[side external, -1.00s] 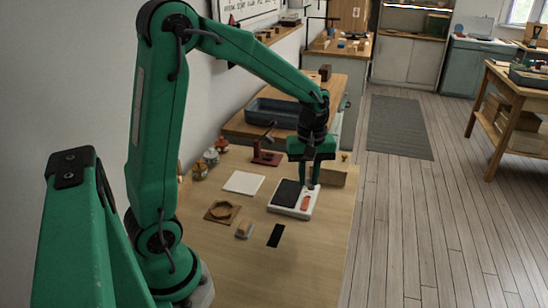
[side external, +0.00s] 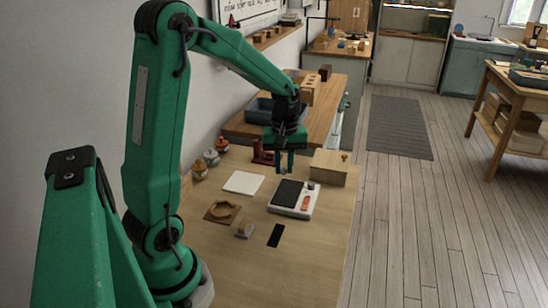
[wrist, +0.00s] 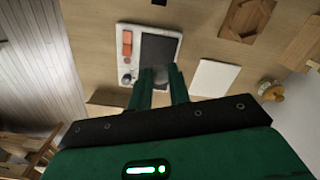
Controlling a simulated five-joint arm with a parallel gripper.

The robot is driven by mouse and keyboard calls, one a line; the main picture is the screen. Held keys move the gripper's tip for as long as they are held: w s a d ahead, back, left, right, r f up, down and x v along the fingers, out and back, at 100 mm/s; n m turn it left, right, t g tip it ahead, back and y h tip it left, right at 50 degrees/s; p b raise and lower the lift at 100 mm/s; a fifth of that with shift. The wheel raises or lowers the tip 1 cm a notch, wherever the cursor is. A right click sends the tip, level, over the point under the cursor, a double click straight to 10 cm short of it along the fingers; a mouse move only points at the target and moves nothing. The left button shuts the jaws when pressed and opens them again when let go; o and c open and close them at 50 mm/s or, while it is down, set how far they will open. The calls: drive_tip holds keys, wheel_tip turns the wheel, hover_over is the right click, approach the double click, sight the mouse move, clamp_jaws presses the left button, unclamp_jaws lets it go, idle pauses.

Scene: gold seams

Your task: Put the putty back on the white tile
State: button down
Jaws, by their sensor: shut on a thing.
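The white tile (side external: 243,183) lies flat and bare on the bench, left of the scale-like device. It also shows in the wrist view (wrist: 213,78), to the right of my fingers. My gripper (side external: 284,169) points down, above the bench behind the device's dark pad and to the right of the tile. In the wrist view my gripper (wrist: 162,77) is shut on a small pale grey lump, likely the putty (wrist: 161,71). The putty is mostly hidden by my fingers and cannot be made out in the side view.
A white device (side external: 294,199) with a dark pad and an orange part lies in front of my gripper. A wooden box (side external: 329,167) is to the right, a red stand (side external: 262,153) behind. A ring plate (side external: 222,211), a small block (side external: 243,231) and a black strip (side external: 276,235) lie nearer.

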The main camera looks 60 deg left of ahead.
drive_tip(key=s+a, duration=0.1)
drive_tip(key=a, duration=0.2)
drive_tip(key=s+a, duration=0.1)
drive_tip(key=a, duration=0.1)
drive_tip(key=shift+s+a+f, duration=0.1)
drive_tip(key=shift+s+f, duration=0.2)
drive_tip(key=shift+f, duration=0.05)
drive_tip(key=shift+a+f, duration=0.1)
hover_over(244, 183)
wheel_tip(244, 183, down, 7)
drive_tip(key=shift+a+r, duration=0.1)
drive_tip(key=shift+f, duration=2)
drive_tip(key=shift+f, duration=0.1)
